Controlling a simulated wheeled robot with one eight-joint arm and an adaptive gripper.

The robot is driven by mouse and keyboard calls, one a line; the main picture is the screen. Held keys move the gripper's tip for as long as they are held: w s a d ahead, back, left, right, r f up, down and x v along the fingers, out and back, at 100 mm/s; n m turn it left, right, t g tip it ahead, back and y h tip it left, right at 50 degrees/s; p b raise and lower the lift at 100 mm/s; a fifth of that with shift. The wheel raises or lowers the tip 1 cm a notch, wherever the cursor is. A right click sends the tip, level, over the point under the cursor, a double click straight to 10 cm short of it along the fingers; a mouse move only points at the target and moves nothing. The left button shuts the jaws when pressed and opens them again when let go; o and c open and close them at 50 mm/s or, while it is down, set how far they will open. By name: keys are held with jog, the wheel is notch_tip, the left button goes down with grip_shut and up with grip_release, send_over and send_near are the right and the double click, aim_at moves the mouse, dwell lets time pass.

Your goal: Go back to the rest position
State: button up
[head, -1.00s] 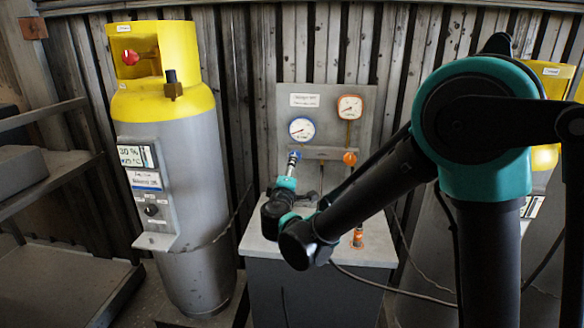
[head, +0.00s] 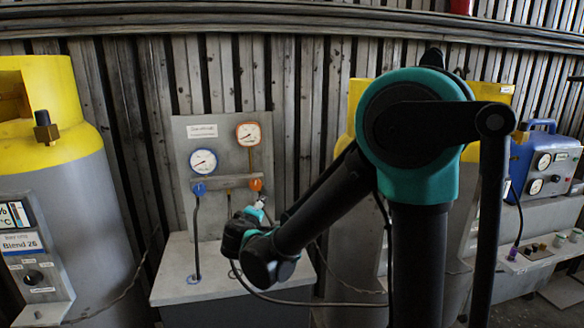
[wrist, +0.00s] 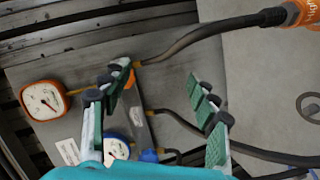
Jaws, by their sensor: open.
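My gripper (wrist: 158,108) is open and empty in the wrist view, its two green-and-grey fingers wide apart. In the head view my gripper is small, at the end of my arm in front of the gauge panel (head: 222,210), below the orange knob (head: 256,185); its fingertips are hard to make out there. The orange-rimmed gauge (head: 248,134) and blue-rimmed gauge (head: 203,162) sit on the panel. Under the blue gauge is a blue knob (head: 198,188) with a dark hose (head: 197,235) hanging to the bench. In the wrist view the left finger partly covers the panel and its fittings.
The grey bench (head: 180,285) stands under the panel. A yellow-topped cylinder (head: 65,200) stands at the left. Another yellow-and-grey cylinder (head: 345,235) is behind my arm. A blue machine with gauges (head: 540,160) is at the right. A hose with an orange fitting (wrist: 298,14) crosses the wrist view.

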jog(key=s+d+f+m+g+h, duration=0.1)
jog(key=s+d+f+m+g, duration=0.15)
jog(key=d, duration=0.55)
jog(key=s+d+f+m+g+h, duration=0.1)
jog(key=s+d+f+m+g, duration=0.15)
jog(key=d, duration=0.55)
jog(key=s+d+f+m+g+h, duration=0.15)
jog(key=d+f, duration=0.25)
jog(key=d, duration=0.4)
jog(key=s+d+f+m+g+y, duration=0.2)
jog(key=s+d+f+m, duration=0.1)
jog(key=s, duration=0.4)
jog(key=s+d+f+m+g+y, duration=0.2)
jog(key=s+d+f+m, duration=0.1)
jog(key=s, duration=0.5)
jog(key=shift+s+d+f+m, duration=0.3)
jog(key=shift+d+f, duration=0.2)
jog(key=shift+f, duration=0.35)
jog(key=shift+w, duration=0.1)
